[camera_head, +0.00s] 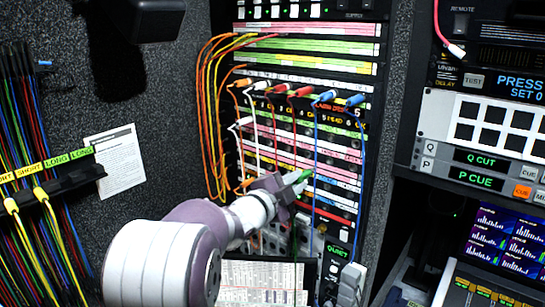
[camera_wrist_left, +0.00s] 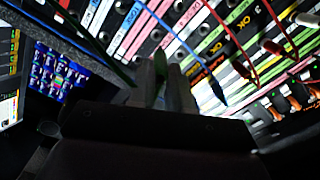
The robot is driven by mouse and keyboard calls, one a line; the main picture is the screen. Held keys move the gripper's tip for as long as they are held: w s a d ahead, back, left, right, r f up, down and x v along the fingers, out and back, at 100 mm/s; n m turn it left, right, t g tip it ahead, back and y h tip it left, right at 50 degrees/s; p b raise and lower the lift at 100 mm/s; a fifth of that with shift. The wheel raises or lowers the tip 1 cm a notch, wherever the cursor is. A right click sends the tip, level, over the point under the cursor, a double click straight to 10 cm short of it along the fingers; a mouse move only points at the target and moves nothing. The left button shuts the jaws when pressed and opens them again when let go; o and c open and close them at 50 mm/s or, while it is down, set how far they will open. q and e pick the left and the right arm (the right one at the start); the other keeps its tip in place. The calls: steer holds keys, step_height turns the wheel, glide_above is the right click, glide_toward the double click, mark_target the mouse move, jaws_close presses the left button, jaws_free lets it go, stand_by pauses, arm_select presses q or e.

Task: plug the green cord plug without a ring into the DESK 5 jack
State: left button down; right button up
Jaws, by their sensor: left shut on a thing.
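My left gripper (camera_head: 298,184) is shut on a green plug (camera_head: 306,174) in front of the patch panel (camera_head: 285,142). A dark green cord (camera_head: 293,238) hangs below the gripper. In the left wrist view the fingers (camera_wrist_left: 164,85) hold the green plug (camera_wrist_left: 160,92) between them, and its tip is largely hidden. I see no ring on the visible part. The plug appears apart from the panel, but the gap is hard to judge. The DESK 5 label is too small to read surely. My right gripper is not in view.
Orange, white and red plugs and two blue plugs (camera_head: 325,97) (camera_head: 355,100) sit in the panel, their cords hanging across the rows. A printed sheet (camera_head: 262,283) is below the arm. Consoles stand at the right.

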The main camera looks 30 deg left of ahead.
mark_target(311, 173)
arm_select(q)
steer(key=shift+s+f+m+h, duration=0.1)
steer(key=shift+s+m+h, duration=0.15)
steer(key=shift+m, duration=0.35)
steer(key=shift+s+f+m+h, duration=0.1)
steer(key=shift+s+m+h, duration=0.1)
steer(key=shift+m, duration=0.4)
steer(key=shift+w+d+b, duration=0.25)
steer(key=shift+w, duration=1.25)
steer(key=shift+w+d+b, duration=0.2)
steer(key=shift+w, duration=1.3)
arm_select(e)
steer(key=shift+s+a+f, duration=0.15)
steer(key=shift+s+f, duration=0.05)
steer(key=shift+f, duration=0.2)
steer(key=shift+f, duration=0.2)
arm_select(q)
steer(key=shift+b, duration=0.4)
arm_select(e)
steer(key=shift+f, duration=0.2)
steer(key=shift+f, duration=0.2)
arm_select(q)
steer(key=shift+w+d, duration=0.2)
steer(key=shift+w, duration=1.5)
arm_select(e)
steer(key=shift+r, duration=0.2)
